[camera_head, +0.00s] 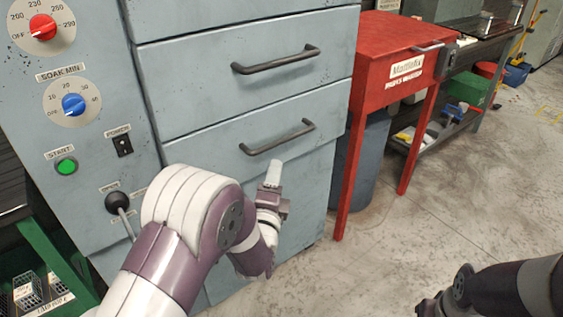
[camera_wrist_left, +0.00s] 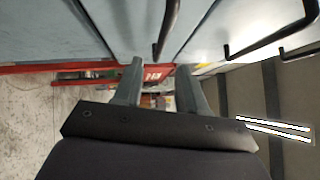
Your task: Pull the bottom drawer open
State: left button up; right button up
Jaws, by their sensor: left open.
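The blue-grey cabinet shows a stack of drawers in the head view. The lowest drawer front with a visible handle (camera_head: 225,155) looks shut, flush with the cabinet, and its dark bar handle (camera_head: 278,137) is unobstructed. My left gripper (camera_head: 272,175) is open and empty, just below and in front of that handle. In the left wrist view a dark handle (camera_wrist_left: 166,30) stands just above the open fingers (camera_wrist_left: 159,68), with no contact visible. My left arm hides part of the cabinet's lower front. My right gripper (camera_head: 438,303) is at the bottom right, dark and cut off.
Another handle (camera_head: 275,60) is on the drawer above. A red table (camera_head: 385,45) stands right of the cabinet, with a grey bin (camera_head: 368,160) beneath. A control panel with a red knob (camera_head: 43,27) is at left. The floor (camera_head: 400,240) in front is clear.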

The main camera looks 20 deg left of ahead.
aim_at(281, 139)
pick_arm(q)
jog(key=w, duration=0.3)
jog(key=w+a+r+b, duration=0.1)
jog(key=w, duration=0.3)
jog(key=w+b, duration=0.1)
jog(key=w, duration=0.3)
jog(key=shift+w+a+r, duration=0.25)
jog(key=shift+r, duration=0.15)
grip_shut()
